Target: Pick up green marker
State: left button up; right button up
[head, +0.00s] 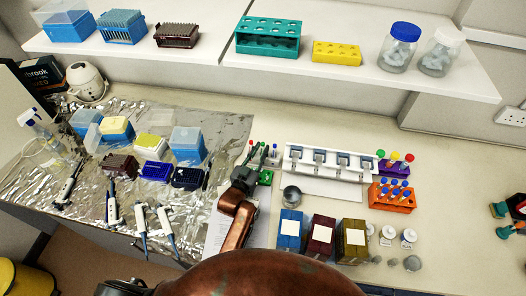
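My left gripper (246,176) is over the bench at the middle of the head view, at the end of my copper-coloured arm. It points away toward a small group of upright markers (264,151) with red and blue tops. A small bright green thing (265,178) shows just right of the gripper, close to it. It is too small and partly covered to tell whether it is the green marker or part of a stand. I cannot see whether the fingers are open or shut, or hold anything.
A white pipette stand (327,160) and a round metallic thing (291,196) are to the right. Blue (290,231), maroon (320,235) and yellow (352,241) boxes stand nearer. Tip boxes and pipettes cover the foil (85,225) at left. A shelf (350,72) spans the back.

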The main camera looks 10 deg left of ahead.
pick_arm(q)
jog(key=shift+x, duration=1.05)
jog(key=shift+a, duration=0.1)
grip_shut()
notch_tip(320, 180, up, 10)
